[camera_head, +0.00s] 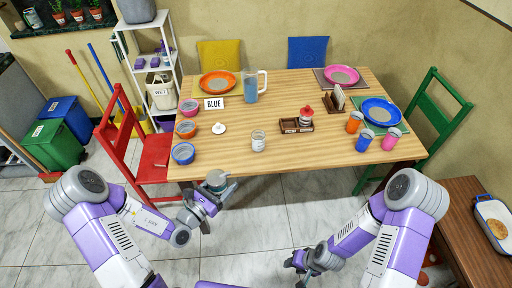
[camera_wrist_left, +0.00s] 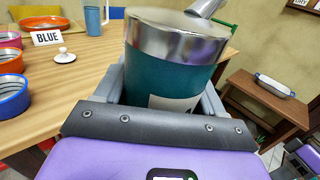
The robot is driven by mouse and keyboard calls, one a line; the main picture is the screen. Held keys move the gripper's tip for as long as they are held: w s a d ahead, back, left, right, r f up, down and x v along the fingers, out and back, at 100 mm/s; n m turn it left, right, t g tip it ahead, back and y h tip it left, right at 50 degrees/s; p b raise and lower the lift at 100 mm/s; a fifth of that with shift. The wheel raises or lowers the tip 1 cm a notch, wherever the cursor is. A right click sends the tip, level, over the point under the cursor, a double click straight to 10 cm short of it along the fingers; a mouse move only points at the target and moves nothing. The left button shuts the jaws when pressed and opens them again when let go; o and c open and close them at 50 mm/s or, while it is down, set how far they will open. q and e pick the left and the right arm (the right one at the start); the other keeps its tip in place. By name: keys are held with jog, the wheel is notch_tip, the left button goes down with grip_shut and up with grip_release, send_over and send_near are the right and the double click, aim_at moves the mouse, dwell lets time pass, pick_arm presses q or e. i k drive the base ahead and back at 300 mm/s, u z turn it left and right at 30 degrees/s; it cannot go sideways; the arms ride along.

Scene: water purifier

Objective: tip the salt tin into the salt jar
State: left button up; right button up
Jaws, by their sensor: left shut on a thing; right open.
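The salt tin (camera_head: 216,178) is teal with a silver top, and my left gripper (camera_head: 213,189) is shut on it. The tin is held upright or nearly so, just off the table's front edge. In the left wrist view the tin (camera_wrist_left: 172,75) fills the middle between the fingers, with a metal spout on top and part of a pale label showing. A small glass jar with a label (camera_head: 258,143), which looks like the salt jar, stands open near the table's front middle, right of the tin and apart from it. My right gripper (camera_head: 294,264) is open and empty, low before the table.
A white knobbed lid (camera_head: 219,128) lies left of the jar. Several coloured bowls (camera_head: 183,153) line the table's left side. Coloured cups (camera_head: 363,140) stand at right.

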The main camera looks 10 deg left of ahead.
aim_at(258, 137)
jog(key=z, duration=0.65)
jog(key=i, duration=1.3)
jog(key=u, duration=0.65)
